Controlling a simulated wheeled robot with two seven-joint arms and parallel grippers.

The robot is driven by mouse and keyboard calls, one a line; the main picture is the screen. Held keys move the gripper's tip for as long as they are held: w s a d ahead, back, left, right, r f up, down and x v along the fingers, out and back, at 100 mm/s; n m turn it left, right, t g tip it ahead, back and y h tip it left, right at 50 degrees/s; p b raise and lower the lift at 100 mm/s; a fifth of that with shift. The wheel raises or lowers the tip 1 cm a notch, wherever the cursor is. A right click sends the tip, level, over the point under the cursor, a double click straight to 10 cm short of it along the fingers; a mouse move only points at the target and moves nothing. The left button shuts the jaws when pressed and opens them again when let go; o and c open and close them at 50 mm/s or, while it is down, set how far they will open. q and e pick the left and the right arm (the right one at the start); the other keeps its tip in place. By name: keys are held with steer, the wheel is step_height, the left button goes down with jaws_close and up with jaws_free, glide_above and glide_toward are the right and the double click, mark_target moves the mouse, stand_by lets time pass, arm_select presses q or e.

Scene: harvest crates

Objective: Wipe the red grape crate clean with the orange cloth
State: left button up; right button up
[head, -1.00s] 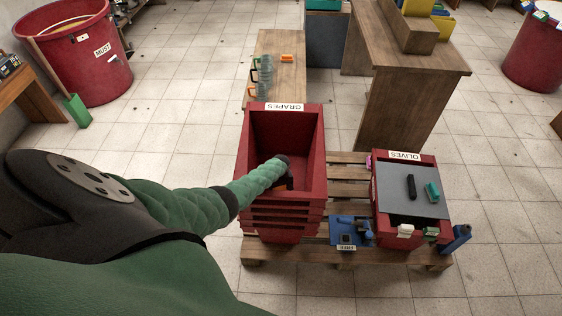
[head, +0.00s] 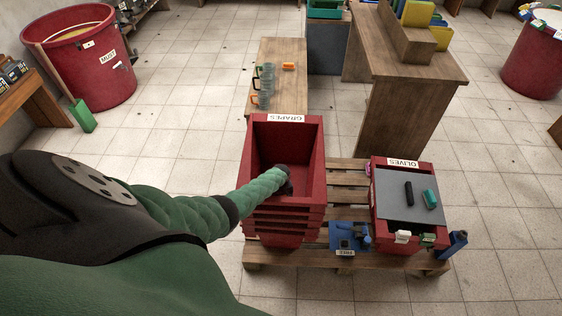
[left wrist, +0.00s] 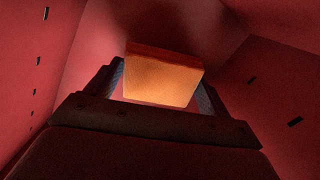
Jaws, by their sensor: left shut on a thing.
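The red grape crate (head: 316,165) is the top of a stack on a wooden pallet, with a "GRAPES" label (head: 285,118) on its far rim. My left arm reaches down into it, and the left gripper (head: 286,186) is inside, near the crate's bottom in the head view. In the left wrist view the gripper (left wrist: 162,85) is shut on the orange cloth (left wrist: 160,80), which shows as a folded block between the two fingers. Red crate walls (left wrist: 90,45) surround it. The head view does not show the cloth. My right gripper is not in view.
Right of the stack stands an olive crate (head: 378,225) with a grey lid (head: 410,196) carrying small items. A blue device (head: 349,236) sits between them on the pallet (head: 300,259). Behind are a bench (head: 290,80) with glasses and a wooden counter (head: 405,110).

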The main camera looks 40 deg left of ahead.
arm_select(q)
steer(key=shift+w+a+r+p, duration=0.1)
steer(key=shift+w+r+p, duration=0.1)
steer(key=shift+r, duration=0.25)
steer(key=shift+w+r+p, duration=0.1)
steer(key=shift+r+p, duration=0.05)
steer(key=shift+r, duration=0.25)
steer(key=shift+w, duration=0.1)
steer(key=shift+a+r, duration=0.1)
steer(key=shift+r, duration=0.05)
steer(key=shift+w+r, duration=0.1)
steer(key=shift+r, duration=1.4)
